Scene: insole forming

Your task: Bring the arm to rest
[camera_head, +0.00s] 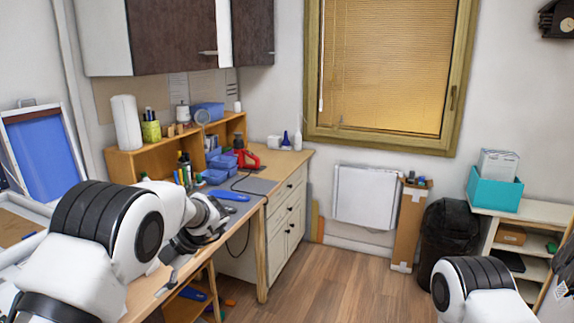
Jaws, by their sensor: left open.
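My left arm comes in from the lower left, in white and black. Its open gripper (168,262) hangs over the front edge of the wooden workbench (150,291), with nothing seen between its dark fingers. A flat blue piece (230,196) lies on the bench just beyond my left wrist, apart from the gripper. Only a rounded link of my right arm shows at the lower right; its gripper is out of view.
Blue bins (215,177), bottles and a red tool (246,160) crowd the bench's back. A blue-screened frame (45,150) stands at the left. A black bag (448,235) and white shelf (520,232) are at the right. The middle floor is clear.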

